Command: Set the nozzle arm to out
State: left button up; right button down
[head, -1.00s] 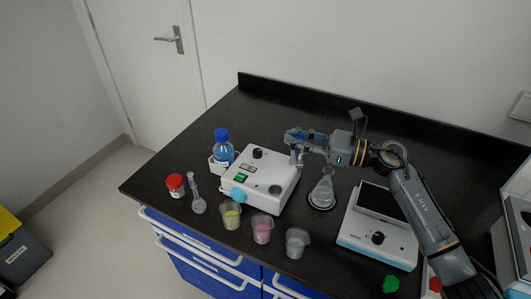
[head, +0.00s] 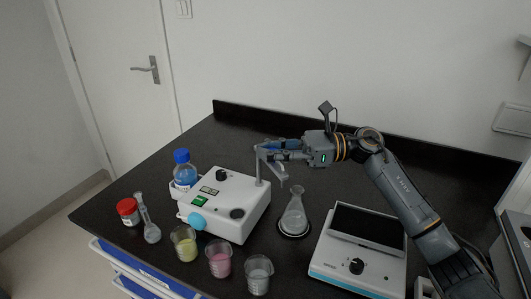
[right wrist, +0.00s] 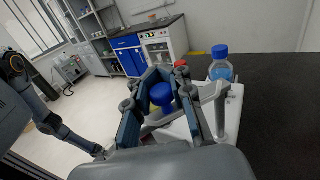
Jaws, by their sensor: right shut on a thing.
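The white dispenser (head: 225,203) stands on the black bench, with a grey upright post at its back right corner. The grey nozzle arm (head: 281,171) reaches out to the right from this post, its tip above and slightly left of a glass flask (head: 294,213). My right gripper (head: 264,150) is shut on the nozzle arm beside the post. In the right wrist view a blue knob (right wrist: 162,96) shows between its fingers, with the post (right wrist: 222,110) to their right. What looks like my left gripper (right wrist: 80,138) shows at the lower left there, its jaws unclear.
A balance (head: 358,250) stands right of the flask. Beakers with yellow (head: 184,243), pink (head: 219,260) and clear liquid (head: 258,276) line the front. A blue-capped bottle (head: 184,172) and a red-lidded jar (head: 128,211) are at left. The bench behind is clear.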

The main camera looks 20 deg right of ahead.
jog(key=shift+s+f, duration=0.1)
jog(key=shift+f, duration=0.15)
jog(key=c, duration=1.6)
grip_release()
jog(key=o, duration=0.5)
jog(key=shift+s+d+r, duration=0.1)
jog(key=shift+s+d, duration=0.05)
jog(key=shift+d, duration=0.05)
jog(key=shift+c, duration=0.2)
jog(key=shift+r, duration=0.1)
jog(key=v, duration=0.7)
jog(key=shift+d, duration=0.2)
